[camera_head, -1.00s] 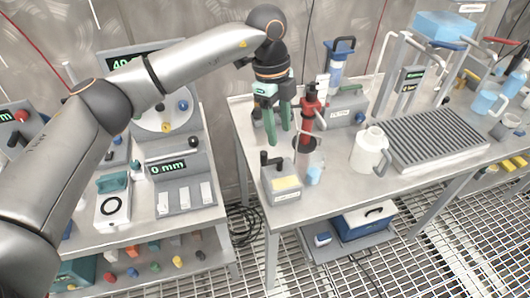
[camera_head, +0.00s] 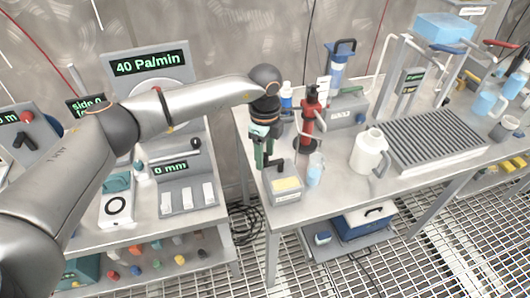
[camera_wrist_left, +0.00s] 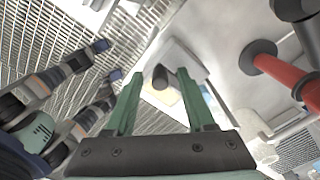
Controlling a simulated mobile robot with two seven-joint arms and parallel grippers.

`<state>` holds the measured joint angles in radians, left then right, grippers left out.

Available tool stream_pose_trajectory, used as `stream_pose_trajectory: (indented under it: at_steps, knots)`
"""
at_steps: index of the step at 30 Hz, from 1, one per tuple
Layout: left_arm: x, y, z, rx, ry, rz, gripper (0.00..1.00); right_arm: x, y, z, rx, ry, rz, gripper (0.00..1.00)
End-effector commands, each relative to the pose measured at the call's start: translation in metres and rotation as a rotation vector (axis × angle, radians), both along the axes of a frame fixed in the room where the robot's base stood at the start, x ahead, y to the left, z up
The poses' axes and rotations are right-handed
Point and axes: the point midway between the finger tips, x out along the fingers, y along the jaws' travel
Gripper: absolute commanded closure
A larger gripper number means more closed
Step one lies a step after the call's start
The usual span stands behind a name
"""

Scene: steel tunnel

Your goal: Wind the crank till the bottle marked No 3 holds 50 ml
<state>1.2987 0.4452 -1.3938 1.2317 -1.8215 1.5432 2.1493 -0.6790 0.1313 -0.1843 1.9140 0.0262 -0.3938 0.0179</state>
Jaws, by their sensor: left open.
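A small grey box (camera_head: 287,196) with a pale yellow panel stands at the front left of the right bench. Its dark crank handle (camera_head: 278,164) rises at its left back. My left gripper (camera_head: 263,162) is right at the crank, pointing down. In the left wrist view its green fingers (camera_wrist_left: 160,80) are open, with the dark crank knob (camera_wrist_left: 161,75) seen between their tips; contact cannot be told. A small clear vessel with pale blue liquid (camera_head: 315,174) stands beside the box on its right. No mark or level can be read on it. My right gripper is not in view.
A red hand pump (camera_head: 309,118) stands close behind the box and also shows in the left wrist view (camera_wrist_left: 285,72). A white jug (camera_head: 366,152) and a ribbed grey tray (camera_head: 435,138) are to the right. The left bench carries a display reading 40 Pa/min (camera_head: 148,63).

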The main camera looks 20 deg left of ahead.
Motion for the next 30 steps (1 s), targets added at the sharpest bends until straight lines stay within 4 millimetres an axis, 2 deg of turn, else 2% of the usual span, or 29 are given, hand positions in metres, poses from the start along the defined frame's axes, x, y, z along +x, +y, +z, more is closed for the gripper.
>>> stream_pose_trajectory:
  at_steps: [10,24,30]
  knots:
    - [-0.0001,-0.0005,-0.0039,-0.001,0.000,-0.001,0.46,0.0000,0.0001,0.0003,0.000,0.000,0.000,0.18]
    - [-0.0001,-0.0007,-0.0034,-0.001,0.000,-0.002,0.99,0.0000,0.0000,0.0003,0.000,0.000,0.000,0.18]
    - [-0.0001,-0.0007,-0.0034,-0.001,0.000,-0.002,1.00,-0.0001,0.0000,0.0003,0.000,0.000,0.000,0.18]
